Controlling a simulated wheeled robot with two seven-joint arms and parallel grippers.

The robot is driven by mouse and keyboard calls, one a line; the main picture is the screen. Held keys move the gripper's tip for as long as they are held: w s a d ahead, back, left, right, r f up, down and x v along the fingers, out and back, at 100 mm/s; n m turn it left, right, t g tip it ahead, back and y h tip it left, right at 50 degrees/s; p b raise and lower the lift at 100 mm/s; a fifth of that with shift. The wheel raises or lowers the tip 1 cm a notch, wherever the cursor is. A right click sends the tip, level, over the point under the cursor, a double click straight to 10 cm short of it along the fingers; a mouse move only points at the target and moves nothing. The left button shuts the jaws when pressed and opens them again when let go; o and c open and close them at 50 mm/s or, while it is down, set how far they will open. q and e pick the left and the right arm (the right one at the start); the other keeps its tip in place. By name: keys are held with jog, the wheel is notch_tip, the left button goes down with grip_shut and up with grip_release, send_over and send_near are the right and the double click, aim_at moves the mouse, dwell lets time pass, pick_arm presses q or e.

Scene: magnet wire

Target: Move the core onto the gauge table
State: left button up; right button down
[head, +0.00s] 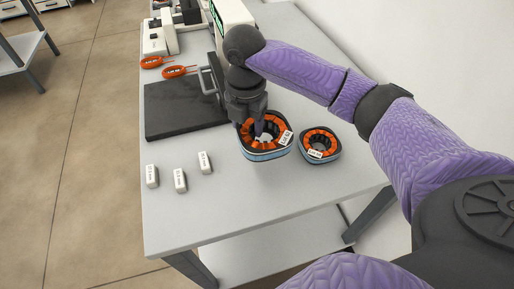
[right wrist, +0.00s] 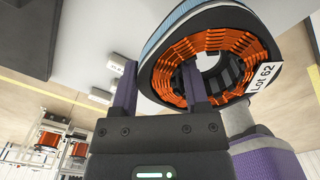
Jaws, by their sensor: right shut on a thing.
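A core (head: 265,152) with orange windings, a dark body and a blue band is under my right gripper (head: 255,126) in the head view. In the right wrist view this core (right wrist: 222,60) carries a "Lot 62" tag. My right gripper is shut on its wall, with one finger at the bore and the other outside. I cannot tell whether the core touches the bench. A second, smaller tagged core (head: 320,145) sits to its right. A dark flat slab, which looks like the gauge table (head: 180,115), lies to the left. My left gripper is not in view.
Several small white labelled blocks (head: 180,180) stand on the bench (head: 220,215) front left. Orange tagged items (head: 178,71) and white devices (head: 158,38) are behind the slab. A grey handle-like frame (head: 208,82) stands by the slab's right edge. The slab's top is bare.

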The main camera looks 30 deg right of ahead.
notch_tip(320, 180, down, 9)
jog(key=b, duration=0.2)
jog(key=shift+r+b, duration=0.2)
jog(key=shift+b, duration=0.1)
jog(key=shift+r, duration=0.1)
jog(key=shift+c, duration=0.4)
grip_release()
notch_tip(320, 180, up, 12)
jog(key=p, duration=0.4)
jog(key=shift+f, duration=0.25)
jog(key=shift+r, duration=0.25)
